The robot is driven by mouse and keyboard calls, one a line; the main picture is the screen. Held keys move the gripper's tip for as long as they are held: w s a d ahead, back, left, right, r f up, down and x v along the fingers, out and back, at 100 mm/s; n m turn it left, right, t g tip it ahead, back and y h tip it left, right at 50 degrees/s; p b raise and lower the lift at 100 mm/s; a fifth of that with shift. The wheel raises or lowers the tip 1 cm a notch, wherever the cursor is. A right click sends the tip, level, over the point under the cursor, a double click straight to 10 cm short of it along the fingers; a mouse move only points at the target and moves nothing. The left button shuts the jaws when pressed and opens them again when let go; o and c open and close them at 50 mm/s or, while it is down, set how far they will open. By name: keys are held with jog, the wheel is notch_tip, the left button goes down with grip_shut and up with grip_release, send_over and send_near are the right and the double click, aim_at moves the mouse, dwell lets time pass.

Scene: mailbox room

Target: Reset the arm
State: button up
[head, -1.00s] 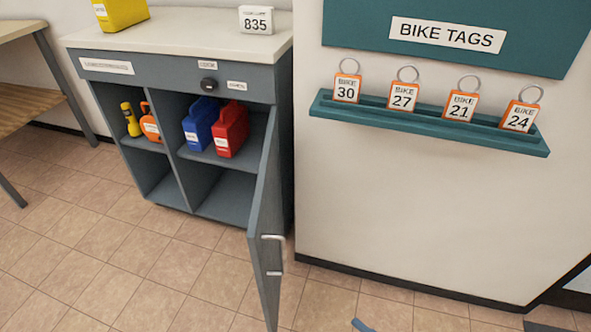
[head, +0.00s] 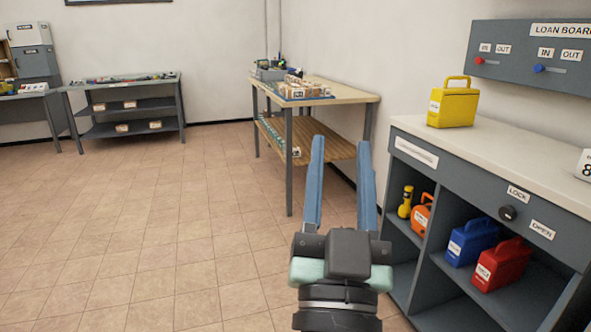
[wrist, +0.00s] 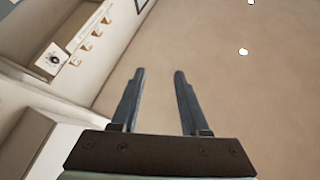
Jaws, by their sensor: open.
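My gripper (head: 340,150) is in the lower middle of the head view, with its two blue fingers apart and nothing between them. It points up and away over the tiled floor, left of the grey cabinet. In the wrist view my gripper (wrist: 159,74) also shows both fingers spread and empty, against a plain beige surface. No object touches the fingers in either view.
The grey cabinet (head: 461,190) stands close on the right, holding red (head: 502,266) and blue (head: 471,243) cans inside and a yellow can (head: 453,106) on top. A wooden table (head: 348,92) stands beyond my gripper. The tiled floor (head: 150,235) at left is clear.

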jog(key=s+a+r+n+t+y, duration=0.1)
jog(key=s+a+r+n+y, duration=0.15)
jog(key=s+r, duration=0.4)
jog(key=s+a+r+n+t+y, duration=0.1)
jog(key=s+a+r+t, duration=0.15)
jog(key=r, duration=0.65)
notch_tip(320, 180, up, 28)
jog(key=p, duration=2.8)
jog(key=shift+a+g, duration=0.15)
jog(key=shift+g, duration=0.3)
